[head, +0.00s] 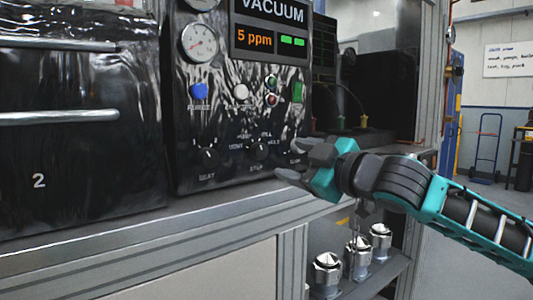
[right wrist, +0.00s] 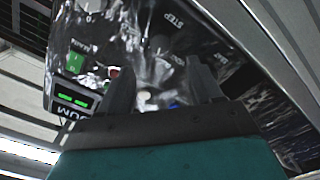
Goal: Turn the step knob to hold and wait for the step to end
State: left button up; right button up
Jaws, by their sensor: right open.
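The step knob (head: 258,150) is a dark round knob low on the black glossy control panel (head: 225,110), above a STEP label. Small labels surround it, too blurred to read fully, so I cannot tell which setting it points to. My right gripper (head: 290,160) is just right of the knob, apart from it, with its fingers spread and nothing between them. In the right wrist view the open fingers (right wrist: 160,78) point at the panel, which appears rotated, with the STEP label (right wrist: 174,20) beyond them. My left gripper is not in view.
A second knob (head: 208,157) sits left of the step knob. Above are a blue button (head: 199,91), a white button (head: 240,91), a gauge (head: 199,42) and a display (head: 269,37) reading VACUUM, 5 ppm. A ledge (head: 150,235) runs below. Metal housings (head: 327,270) stand on a lower shelf.

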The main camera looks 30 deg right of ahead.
aim_at(263, 152)
jog(key=shift+w+a+p, duration=0.2)
jog(key=shift+w+p, duration=0.85)
jog(key=shift+w, duration=1.35)
jog(key=shift+w+a+p, duration=0.15)
jog(key=shift+w+p, duration=0.85)
jog(key=shift+w, duration=1.35)
jog(key=c, duration=1.1)
jog(key=shift+o, duration=0.2)
